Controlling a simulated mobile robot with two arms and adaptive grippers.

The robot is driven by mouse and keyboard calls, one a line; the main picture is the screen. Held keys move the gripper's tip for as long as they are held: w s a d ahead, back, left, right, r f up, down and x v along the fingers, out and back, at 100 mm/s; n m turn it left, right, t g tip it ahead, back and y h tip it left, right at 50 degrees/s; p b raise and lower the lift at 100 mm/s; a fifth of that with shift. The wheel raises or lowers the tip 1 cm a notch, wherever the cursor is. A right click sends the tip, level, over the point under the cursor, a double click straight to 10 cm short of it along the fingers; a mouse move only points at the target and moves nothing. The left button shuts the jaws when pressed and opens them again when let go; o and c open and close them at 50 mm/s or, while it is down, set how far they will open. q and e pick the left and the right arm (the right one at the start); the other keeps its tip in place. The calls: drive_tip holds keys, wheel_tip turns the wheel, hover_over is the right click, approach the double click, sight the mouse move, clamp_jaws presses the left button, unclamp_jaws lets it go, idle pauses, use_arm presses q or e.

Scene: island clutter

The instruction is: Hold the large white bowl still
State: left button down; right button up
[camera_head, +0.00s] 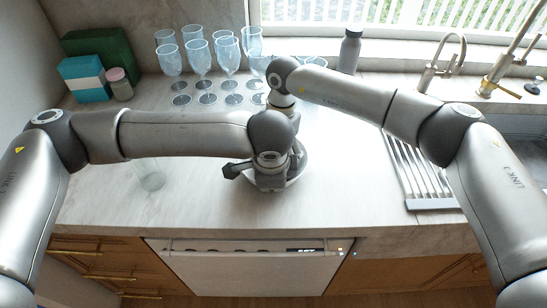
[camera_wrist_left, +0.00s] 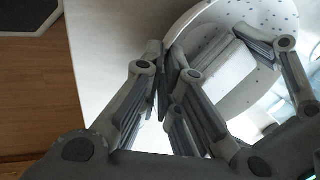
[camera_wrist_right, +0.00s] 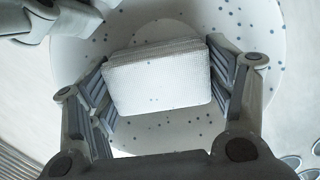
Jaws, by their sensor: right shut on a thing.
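The large white bowl with dark speckles (camera_wrist_right: 235,25) fills much of the right wrist view. In the head view only bits of its rim (camera_head: 301,163) show behind my left gripper (camera_head: 258,180). In the left wrist view the bowl (camera_wrist_left: 275,20) lies at the upper right, and my left fingers are close together at its rim, seemingly pinching it; the contact is partly hidden. My right gripper (camera_wrist_right: 158,85) is shut on a white textured block (camera_wrist_right: 150,70), like a sponge, over the bowl's inside. The block also shows in the left wrist view (camera_wrist_left: 222,70).
A clear glass (camera_head: 150,176) stands left of the bowl. A drying rack (camera_head: 425,180) is at right. The front counter is clear.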

drive_tip(key=shift+f, duration=0.1)
drive_tip(key=shift+w+a, duration=0.15)
drive_tip(key=shift+a, duration=0.6)
drive_tip(key=shift+d, duration=0.1)
drive_tip(key=shift+d, duration=0.75)
drive_tip(key=shift+s+a, duration=0.3)
drive_tip(key=shift+a, duration=0.55)
drive_tip(key=shift+d, duration=0.85)
